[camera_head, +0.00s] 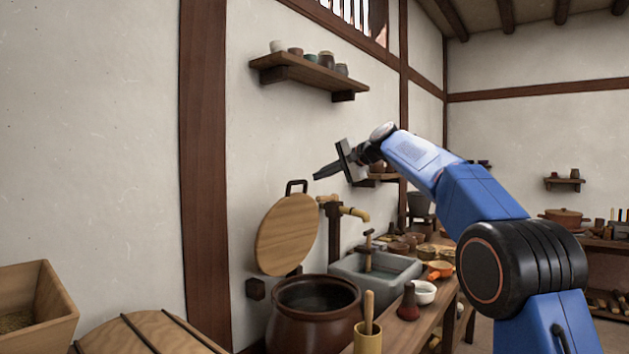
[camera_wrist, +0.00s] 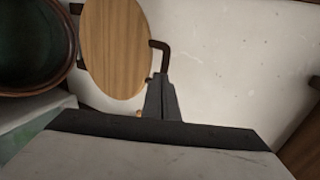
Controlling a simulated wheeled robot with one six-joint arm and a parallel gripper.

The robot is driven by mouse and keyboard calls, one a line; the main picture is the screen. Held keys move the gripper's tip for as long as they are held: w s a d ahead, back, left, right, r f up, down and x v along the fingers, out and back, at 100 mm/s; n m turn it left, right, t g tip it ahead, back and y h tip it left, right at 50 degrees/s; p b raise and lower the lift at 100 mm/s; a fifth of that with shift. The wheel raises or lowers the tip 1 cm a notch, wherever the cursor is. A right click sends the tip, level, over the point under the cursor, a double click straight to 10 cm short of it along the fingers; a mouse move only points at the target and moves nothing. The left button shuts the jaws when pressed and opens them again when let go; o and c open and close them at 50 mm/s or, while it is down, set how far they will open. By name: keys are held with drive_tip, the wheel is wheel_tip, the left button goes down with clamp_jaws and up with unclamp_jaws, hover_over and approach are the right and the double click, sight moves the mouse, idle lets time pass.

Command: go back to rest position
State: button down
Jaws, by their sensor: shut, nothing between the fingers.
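My gripper (camera_head: 328,171) is raised in the air at the end of my blue arm, left of the wrist, with its dark fingers pointing left towards the white wall. The fingers are together and hold nothing. In the wrist view my gripper (camera_wrist: 164,80) shows its closed fingers in front of the wall. In the head view the fingertips appear above a round wooden lid (camera_head: 287,234) with a dark handle. The lid stands upright against the wall, and it also shows in the wrist view (camera_wrist: 114,48).
A brown pot (camera_head: 300,330) stands open below the lid, beside a grey stone sink (camera_head: 345,270) with a tap. A wall shelf (camera_head: 305,74) with small cups is above. A counter (camera_head: 424,325) holds bowls and a vase. A wooden box (camera_head: 55,310) is at lower left.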

drive_tip(key=r+v, duration=0.1)
drive_tip(key=v, duration=0.6)
drive_tip(key=s+d+f+n+h, duration=0.1)
drive_tip(key=s+d+f+h, duration=0.15)
drive_tip(key=s, duration=0.35)
drive_tip(key=s+d+f+h, duration=0.1)
drive_tip(key=s+d+f, duration=0.3)
drive_tip(key=s, duration=0.2)
drive_tip(key=s+d+f+n+g+h, duration=0.1)
drive_tip(key=s+d+f, duration=0.5)
drive_tip(key=s+f, duration=0.7)
drive_tip(key=s+d+f+n+g+h, duration=0.1)
drive_tip(key=s+d+f+n+h, duration=0.2)
drive_tip(key=s+d+f, duration=0.4)
drive_tip(key=s+d+f+n+g+h, duration=0.1)
drive_tip(key=s+d+f, duration=0.5)
drive_tip(key=s+f, duration=1.5)
drive_tip(key=s+n+h, duration=0.1)
drive_tip(key=s+h, duration=0.1)
drive_tip(key=s, duration=0.3)
drive_tip(key=shift+s+d, duration=0.3)
